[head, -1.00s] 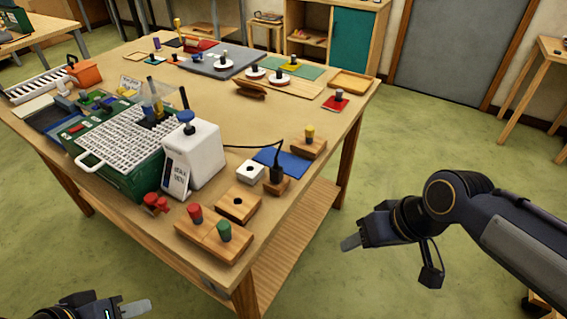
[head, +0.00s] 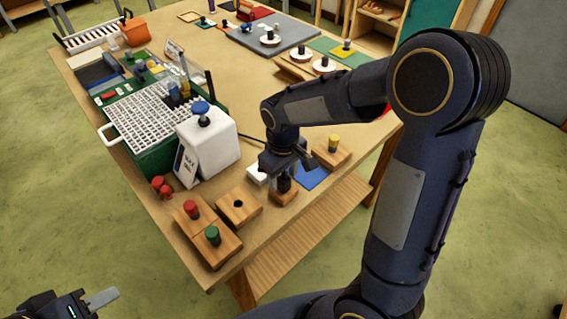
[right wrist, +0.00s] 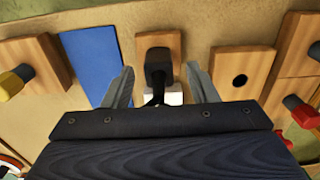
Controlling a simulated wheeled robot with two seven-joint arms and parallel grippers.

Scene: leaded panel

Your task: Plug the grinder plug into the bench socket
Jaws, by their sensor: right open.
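The black grinder plug (head: 283,184) stands in a small wooden block (head: 285,197) near the bench's front edge. In the right wrist view the plug (right wrist: 158,65) lies between the spread fingers of my right gripper (right wrist: 160,70), with a gap on each side. In the head view my right gripper (head: 288,170) is over the plug and partly hides it. The white bench socket (head: 257,175) is just left of the plug, partly covered by my gripper; a white part shows in the wrist view (right wrist: 175,95). My left gripper (head: 98,301) is at the lower left, off the bench; its opening is unclear.
A white grinder body (head: 208,145) with a blue knob stands left of the socket. Wooden blocks with a yellow peg (head: 333,144), red peg (head: 191,208) and green peg (head: 212,235), plus a holed block (head: 238,205), surround it. A blue mat (head: 313,178) lies right.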

